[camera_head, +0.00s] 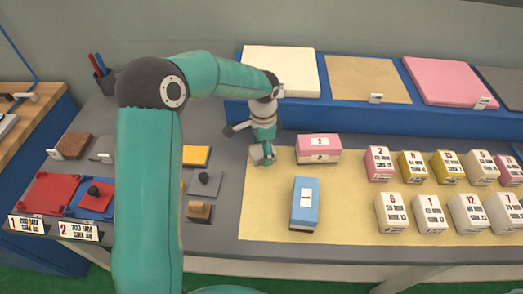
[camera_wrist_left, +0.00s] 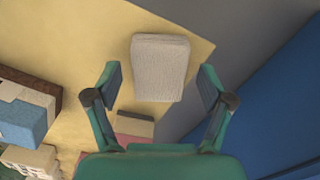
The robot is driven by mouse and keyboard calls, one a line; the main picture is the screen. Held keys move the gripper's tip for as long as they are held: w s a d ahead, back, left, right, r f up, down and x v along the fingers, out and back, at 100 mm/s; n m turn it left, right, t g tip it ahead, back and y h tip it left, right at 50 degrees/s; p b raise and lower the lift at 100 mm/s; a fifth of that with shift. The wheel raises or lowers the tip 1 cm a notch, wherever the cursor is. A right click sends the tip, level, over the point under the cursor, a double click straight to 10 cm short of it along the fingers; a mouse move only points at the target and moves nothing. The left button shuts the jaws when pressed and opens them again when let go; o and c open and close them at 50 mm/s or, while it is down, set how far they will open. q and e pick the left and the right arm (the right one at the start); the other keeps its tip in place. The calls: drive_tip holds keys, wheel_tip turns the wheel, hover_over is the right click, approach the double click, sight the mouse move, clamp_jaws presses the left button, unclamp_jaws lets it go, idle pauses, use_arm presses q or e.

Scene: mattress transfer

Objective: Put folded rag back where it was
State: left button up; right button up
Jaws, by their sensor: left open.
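The folded rag, a light grey block with rounded corners, lies at the far left corner of the tan mat in the head view (camera_head: 263,155). It shows whole in the left wrist view (camera_wrist_left: 160,62). My left gripper (camera_head: 257,141) points down at the rag and partly covers it in the head view. In the left wrist view the gripper's (camera_wrist_left: 160,80) two fingers are spread wide, with the rag between and beyond their tips. The fingers do not touch it. My right gripper is not in view.
A pink block (camera_head: 318,148) and a blue block (camera_head: 305,203) stand on the tan mat (camera_head: 265,215), right of the rag. Several numbered blocks stand farther right. A raised blue shelf (camera_head: 350,117) with mattress-like slabs runs behind. Small parts and red trays (camera_head: 50,193) lie left.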

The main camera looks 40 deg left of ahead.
use_arm(q)
wheel_tip(320, 180, up, 11)
drive_tip(key=shift+r, duration=0.15)
drive_tip(key=shift+d, duration=0.1)
idle(0.5)
